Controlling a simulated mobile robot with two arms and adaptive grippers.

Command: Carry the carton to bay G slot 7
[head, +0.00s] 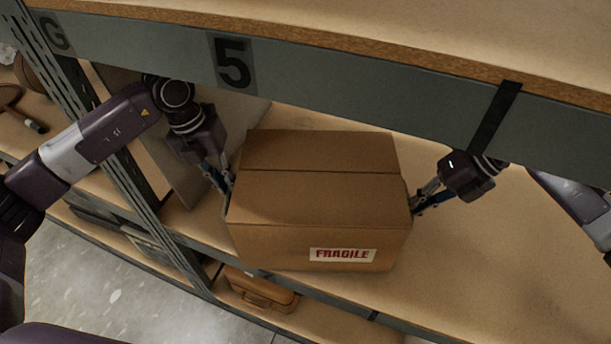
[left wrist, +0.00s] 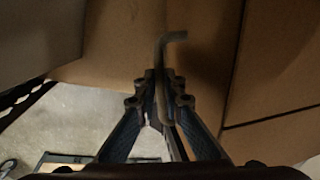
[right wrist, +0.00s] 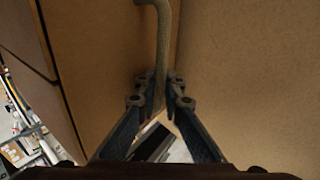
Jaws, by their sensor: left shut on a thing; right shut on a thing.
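The brown carton (head: 318,200) with a "FRAGILE" label is in the middle of the head view, at a shelf (head: 480,265) below a beam marked "5" (head: 233,62). I cannot tell whether its underside touches the shelf. My left gripper (head: 228,183) is at its left side, shut on a bent handle (left wrist: 172,42) in the left wrist view. My right gripper (head: 416,205) is at its right side, shut on another handle (right wrist: 163,35) in the right wrist view. The carton's side (right wrist: 90,50) also shows in the right wrist view.
The beam and upper shelf (head: 400,25) run above the carton. A slotted rack upright (head: 115,150), with "G" (head: 53,35) near its top, and a leaning panel (head: 160,125) stand to its left. An orange-brown case (head: 260,290) lies below. The shelf right of the carton is bare.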

